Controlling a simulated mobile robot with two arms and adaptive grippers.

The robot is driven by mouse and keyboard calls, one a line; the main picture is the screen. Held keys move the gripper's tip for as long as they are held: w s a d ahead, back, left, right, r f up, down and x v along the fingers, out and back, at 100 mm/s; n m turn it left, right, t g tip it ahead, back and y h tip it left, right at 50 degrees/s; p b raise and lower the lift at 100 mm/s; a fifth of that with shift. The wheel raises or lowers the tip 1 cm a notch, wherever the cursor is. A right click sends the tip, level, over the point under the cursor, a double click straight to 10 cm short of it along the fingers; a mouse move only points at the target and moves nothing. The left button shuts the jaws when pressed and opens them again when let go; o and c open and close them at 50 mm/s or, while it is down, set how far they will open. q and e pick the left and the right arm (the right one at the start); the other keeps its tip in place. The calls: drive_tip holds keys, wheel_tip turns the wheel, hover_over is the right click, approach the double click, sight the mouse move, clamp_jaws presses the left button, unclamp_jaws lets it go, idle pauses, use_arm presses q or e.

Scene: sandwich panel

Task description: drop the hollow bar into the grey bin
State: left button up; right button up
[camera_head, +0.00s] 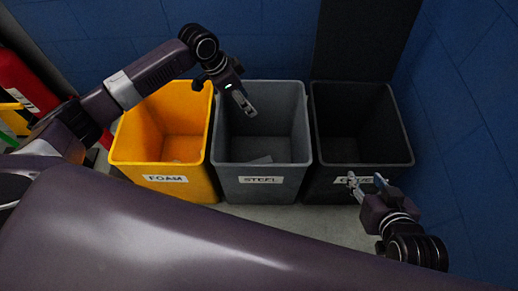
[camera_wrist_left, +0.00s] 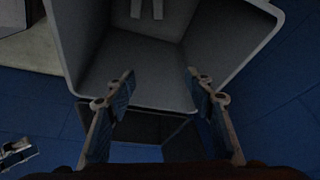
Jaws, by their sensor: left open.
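The grey bin (camera_head: 262,184), labelled STEEL, stands in the middle of the row. My left gripper (camera_head: 243,102) is over its opening, towards the back. In the left wrist view the left gripper (camera_wrist_left: 160,77) has its fingers spread with nothing between them, and the grey bin (camera_wrist_left: 240,45) lies below. My right gripper (camera_head: 367,182) is open and empty in front of the black bin.
A yellow bin (camera_head: 165,182) labelled FOAM stands left of the grey one, and a black bin (camera_head: 335,180) stands right, its label partly hidden. Blue walls close off the back and right. A red object (camera_head: 20,82) stands at the far left. Bare floor shows in front of the bins.

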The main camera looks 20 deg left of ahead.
use_arm(q)
drive_tip(key=v, duration=0.5)
drive_tip(key=shift+r, duration=0.2)
